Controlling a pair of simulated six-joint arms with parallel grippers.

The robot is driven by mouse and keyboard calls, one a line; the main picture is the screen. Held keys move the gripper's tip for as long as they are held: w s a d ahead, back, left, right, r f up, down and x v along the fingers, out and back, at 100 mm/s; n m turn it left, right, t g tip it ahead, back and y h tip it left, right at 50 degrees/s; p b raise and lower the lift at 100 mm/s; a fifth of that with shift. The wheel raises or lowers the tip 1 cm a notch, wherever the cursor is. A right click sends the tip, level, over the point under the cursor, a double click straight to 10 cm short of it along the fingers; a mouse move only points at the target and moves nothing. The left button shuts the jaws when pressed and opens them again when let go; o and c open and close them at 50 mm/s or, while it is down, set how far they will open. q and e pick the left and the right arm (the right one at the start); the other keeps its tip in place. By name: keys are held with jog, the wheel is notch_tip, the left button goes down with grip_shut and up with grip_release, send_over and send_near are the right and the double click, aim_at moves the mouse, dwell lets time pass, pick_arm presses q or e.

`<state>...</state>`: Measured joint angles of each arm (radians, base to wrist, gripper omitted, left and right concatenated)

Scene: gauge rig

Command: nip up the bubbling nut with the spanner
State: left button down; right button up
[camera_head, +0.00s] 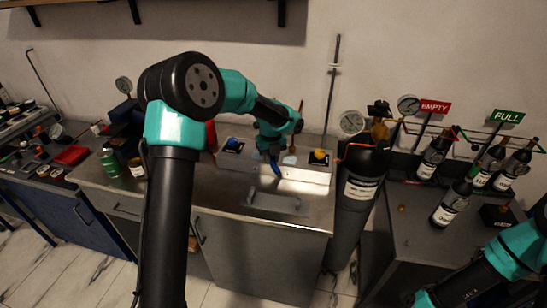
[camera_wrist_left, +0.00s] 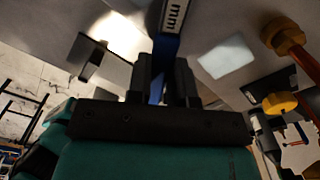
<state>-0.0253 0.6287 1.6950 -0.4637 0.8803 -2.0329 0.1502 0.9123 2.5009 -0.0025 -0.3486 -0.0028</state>
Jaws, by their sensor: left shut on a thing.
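In the left wrist view the blue tool (camera_wrist_left: 168,40) runs up from between the dark fingers (camera_wrist_left: 167,68) and bears a white label with black marks. Its working end is not clear, so I cannot tell for sure that it is the spanner. No bubbling nut can be made out. My right gripper is out of the frame; only part of its arm shows at lower right.
A dark labelled cylinder (camera_head: 361,188) with gauges stands right of the bench. Bottles (camera_head: 450,203) and red EMPTY and green FULL signs are further right. A green can (camera_head: 110,162) stands at left.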

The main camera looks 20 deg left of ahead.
aim_at(276, 168)
pick_arm(q)
jog(key=shift+s+a+m, duration=0.45)
jog(key=shift+a+m, duration=0.05)
jog(key=shift+m, duration=0.1)
jog(key=shift+s+a+m, duration=0.3)
jog(key=shift+m, duration=0.1)
dwell(0.5)
jog(key=shift+w+d+n, duration=0.65)
jog(key=shift+d+n, duration=0.05)
jog(key=shift+n, duration=0.2)
dwell(0.5)
jog(key=shift+s+d, duration=0.1)
jog(key=shift+d, duration=0.05)
jog(key=shift+s+d, duration=1.6)
jog(key=shift+s, duration=0.15)
jog(key=shift+r, duration=0.2)
dwell(0.3)
jog(key=shift+r, duration=2.1)
